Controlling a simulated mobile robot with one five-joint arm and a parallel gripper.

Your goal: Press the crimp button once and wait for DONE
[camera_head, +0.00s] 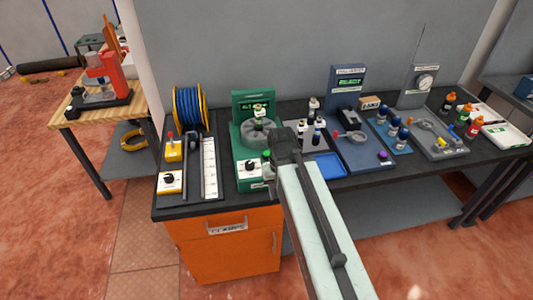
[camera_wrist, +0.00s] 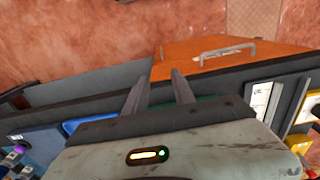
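A green machine (camera_head: 240,140) stands on the dark bench, with a lit green display (camera_head: 253,107), a round grey part and a small vial in its middle. A white panel with a black knob (camera_head: 250,167) is at its front. A small green button (camera_head: 266,154) shows beside the knob panel, close to my gripper (camera_head: 268,168). The display text is too small to read. In the wrist view the two fingers of my gripper (camera_wrist: 159,78) stand apart with nothing held between them. The arm hides part of the machine's right side, and I cannot tell whether the fingers touch it.
A blue wire spool (camera_head: 188,108), a yellow switch box (camera_head: 172,150) and a white strip (camera_head: 209,165) are at left. An orange cabinet (camera_head: 230,252) is below the bench.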

